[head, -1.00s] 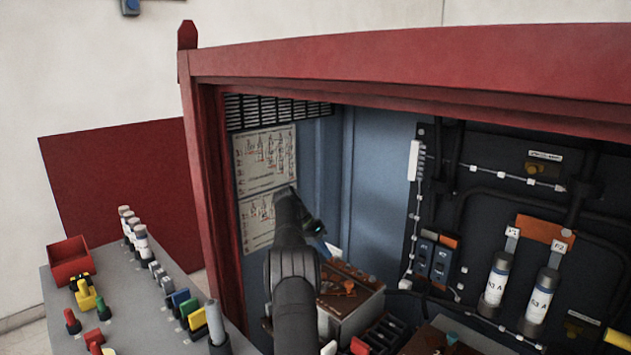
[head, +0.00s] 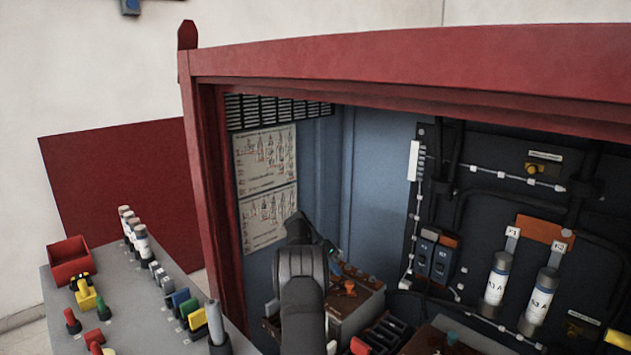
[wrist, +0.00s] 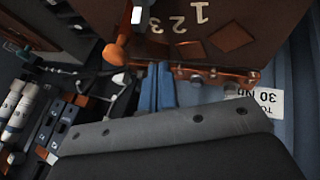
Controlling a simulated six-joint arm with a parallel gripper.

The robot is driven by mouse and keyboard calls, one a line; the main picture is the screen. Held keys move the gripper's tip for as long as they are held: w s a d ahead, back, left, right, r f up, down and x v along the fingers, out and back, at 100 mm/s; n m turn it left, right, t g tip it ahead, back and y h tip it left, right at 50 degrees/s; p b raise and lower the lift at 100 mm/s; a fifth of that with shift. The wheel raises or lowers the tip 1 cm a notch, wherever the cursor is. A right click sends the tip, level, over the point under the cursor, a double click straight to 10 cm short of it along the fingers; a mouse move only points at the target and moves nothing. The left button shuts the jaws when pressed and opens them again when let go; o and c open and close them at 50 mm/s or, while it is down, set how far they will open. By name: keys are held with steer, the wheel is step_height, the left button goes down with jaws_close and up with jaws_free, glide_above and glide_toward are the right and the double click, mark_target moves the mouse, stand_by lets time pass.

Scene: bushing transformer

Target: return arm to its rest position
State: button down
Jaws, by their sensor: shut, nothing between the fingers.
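My arm reaches into the red-framed cabinet (head: 420,65), in front of its left inner wall. In the head view my gripper is mostly hidden behind my own arm, beside the transformer (head: 352,305) with its brown top. In the wrist view my gripper (wrist: 157,68) shows as two blue fingers close together, shut and empty. The transformer (wrist: 225,25) with the white numerals 1, 2 and 3 lies just beyond the fingertips. I cannot tell whether they touch it.
Two white-grey fuses (head: 496,280) stand on the dark panel at right. A grey bench (head: 130,310) at left carries a red bin (head: 70,262), coloured parts and several fuses. Diagram sheets (head: 266,185) hang on the inner wall.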

steer(key=a+n+t, duration=0.1)
steer(key=n, duration=0.1)
steer(key=w+a+n+t, duration=0.1)
steer(key=shift+n, duration=0.4)
steer(key=shift+w+a+r, duration=0.1)
steer(key=shift+w+a, duration=0.15)
steer(key=shift+a, duration=0.45)
stand_by(2.0)
